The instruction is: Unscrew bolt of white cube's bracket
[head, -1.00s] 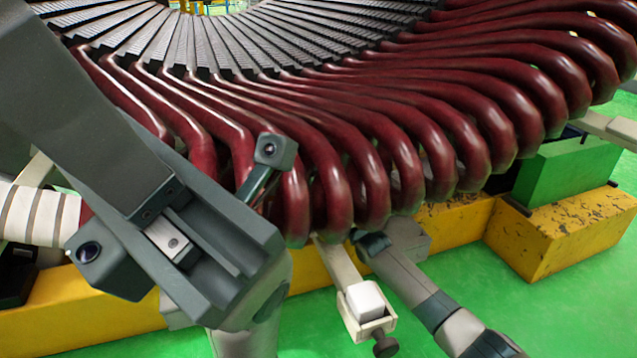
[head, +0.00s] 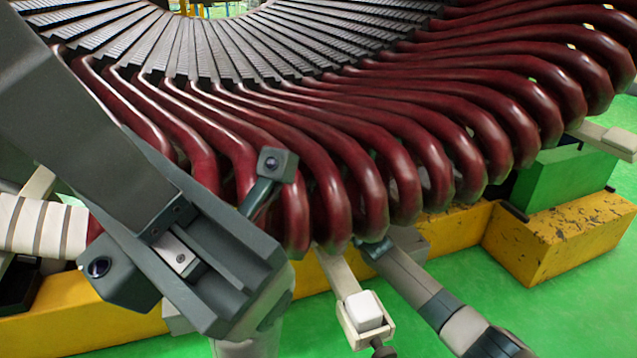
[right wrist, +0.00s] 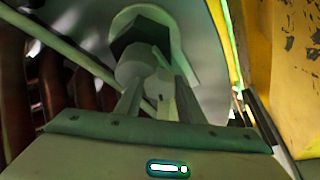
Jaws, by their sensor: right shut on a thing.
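The white cube (head: 364,310) sits in a cream bracket (head: 334,272) that juts out from under the red coil ends in the head view. A dark bolt (head: 383,351) shows at the bracket's outer end, cut by the lower picture edge. My right arm reaches in from the lower right, and its front end is partly hidden beneath the coils. In the right wrist view my right gripper (right wrist: 155,88) is shut on a grey bolt-like piece (right wrist: 138,66), in front of a dark hexagonal opening. My left gripper (head: 215,270) is large at the left; its fingertips cannot be made out.
The red coils (head: 380,170) curve over the bracket and the right arm's tip. A yellow beam (head: 450,228) and a green block (head: 560,185) stand behind. White wrapping (head: 40,222) shows at the left. Green floor (head: 570,310) is clear at the lower right.

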